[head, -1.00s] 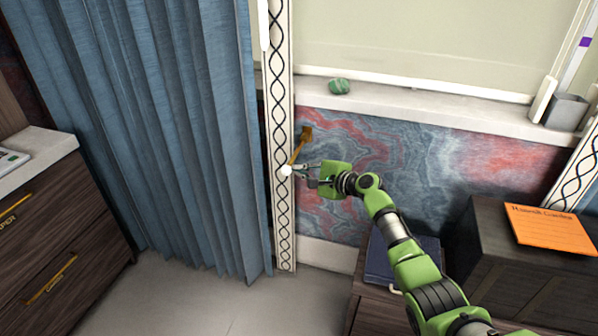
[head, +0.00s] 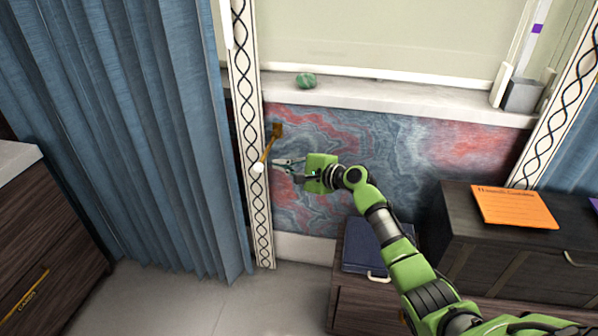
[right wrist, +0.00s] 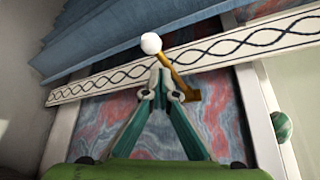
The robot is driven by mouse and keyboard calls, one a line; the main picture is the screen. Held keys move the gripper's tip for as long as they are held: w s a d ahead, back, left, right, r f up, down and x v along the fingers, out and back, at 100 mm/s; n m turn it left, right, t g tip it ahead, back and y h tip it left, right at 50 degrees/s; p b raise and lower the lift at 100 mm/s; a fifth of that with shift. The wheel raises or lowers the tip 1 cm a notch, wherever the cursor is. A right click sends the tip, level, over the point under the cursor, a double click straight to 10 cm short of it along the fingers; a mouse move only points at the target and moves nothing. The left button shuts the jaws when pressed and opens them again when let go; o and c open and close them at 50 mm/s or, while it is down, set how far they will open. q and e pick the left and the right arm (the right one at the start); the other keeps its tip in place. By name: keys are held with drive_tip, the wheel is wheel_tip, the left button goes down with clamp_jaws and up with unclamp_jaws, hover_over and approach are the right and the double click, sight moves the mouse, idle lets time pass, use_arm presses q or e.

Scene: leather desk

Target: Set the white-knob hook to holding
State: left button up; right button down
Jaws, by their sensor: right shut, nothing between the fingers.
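The white-knob hook is a brass arm (head: 268,149) ending in a white ball (head: 257,168). It sticks out from a brass plate on the wall below the window sill, beside the patterned trim. The blue curtain (head: 140,130) hangs straight down to the left of the hook, outside it. My right gripper (head: 275,166) is just right of the knob, with a small gap in the head view. In the right wrist view its fingers meet near the brass arm (right wrist: 178,75), below the white knob (right wrist: 151,43); they are shut and empty. My left gripper is out of view.
A window sill (head: 400,97) with a green stone (head: 306,81) runs above the hook. A dark cabinet (head: 510,240) with an orange notebook (head: 514,207) stands at right, with a blue book (head: 375,245) beside it. The floor below the curtain is clear.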

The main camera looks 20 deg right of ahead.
drive_tip(key=s+d, duration=0.3)
drive_tip(key=s, duration=0.3)
drive_tip(key=shift+d+r, duration=0.3)
drive_tip(key=shift+r, duration=0.15)
